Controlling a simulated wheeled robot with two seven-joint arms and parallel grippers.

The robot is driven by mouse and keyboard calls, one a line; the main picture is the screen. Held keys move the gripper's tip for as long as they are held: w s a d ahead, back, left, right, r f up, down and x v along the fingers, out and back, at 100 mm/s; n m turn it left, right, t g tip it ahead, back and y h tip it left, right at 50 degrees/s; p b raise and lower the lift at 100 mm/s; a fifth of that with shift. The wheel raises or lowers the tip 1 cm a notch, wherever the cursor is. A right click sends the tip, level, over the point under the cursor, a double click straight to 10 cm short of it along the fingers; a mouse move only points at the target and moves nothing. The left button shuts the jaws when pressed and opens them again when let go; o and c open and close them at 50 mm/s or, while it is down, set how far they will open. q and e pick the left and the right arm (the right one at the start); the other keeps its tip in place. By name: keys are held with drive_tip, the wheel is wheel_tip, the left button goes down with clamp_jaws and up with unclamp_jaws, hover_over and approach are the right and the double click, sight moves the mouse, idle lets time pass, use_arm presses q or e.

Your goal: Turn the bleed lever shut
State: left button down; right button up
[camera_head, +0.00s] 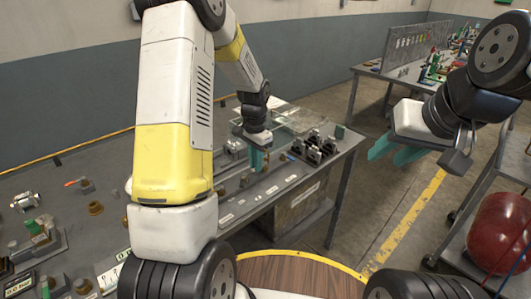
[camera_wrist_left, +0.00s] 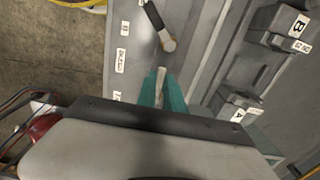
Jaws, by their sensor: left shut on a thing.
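In the left wrist view a lever with a black handle and a round metal hub (camera_wrist_left: 169,45) stands on the grey bench panel, just beyond my fingertips. I cannot read the label beside it, so I cannot confirm that it is the bleed lever. My left gripper (camera_head: 257,160) is low over the far part of the bench. Its teal fingers (camera_wrist_left: 162,86) are shut on a pale grey bar (camera_wrist_left: 160,82); whether the bar joins the lever is unclear. My right gripper (camera_head: 395,149) hangs away from the bench, its teal fingers apart and empty.
Dark blocks marked B (camera_wrist_left: 285,25) and A (camera_wrist_left: 238,108) stand right of the lever in the wrist view. Black fittings (camera_head: 315,148) stand at the bench's far end. A red tank (camera_head: 500,232) is at the right. The floor between is clear.

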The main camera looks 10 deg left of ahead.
use_arm(q)
drive_tip(key=shift+w+a, duration=0.1)
idle(0.3)
drive_tip(key=c, duration=1.5)
unclamp_jaws()
drive_tip(key=shift+o, duration=0.2)
wheel_tip(320, 180, up, 8)
drive_tip(key=s+d+r+n+t+h, duration=0.1)
drive_tip(key=s+r+n+t, duration=0.2)
drive_tip(key=s+r, duration=0.95)
drive_tip(key=s+r+n+t, duration=0.1)
drive_tip(key=s+n, duration=0.1)
drive_tip(key=s, duration=0.3)
drive_tip(key=s+d+r+n+t+h, duration=0.1)
drive_tip(key=s+r+t, duration=0.1)
drive_tip(key=s, duration=0.4)
drive_tip(key=shift+s+d+r+n, duration=0.25)
drive_tip(key=shift+s+r+n, duration=0.05)
drive_tip(key=shift+n, duration=0.1)
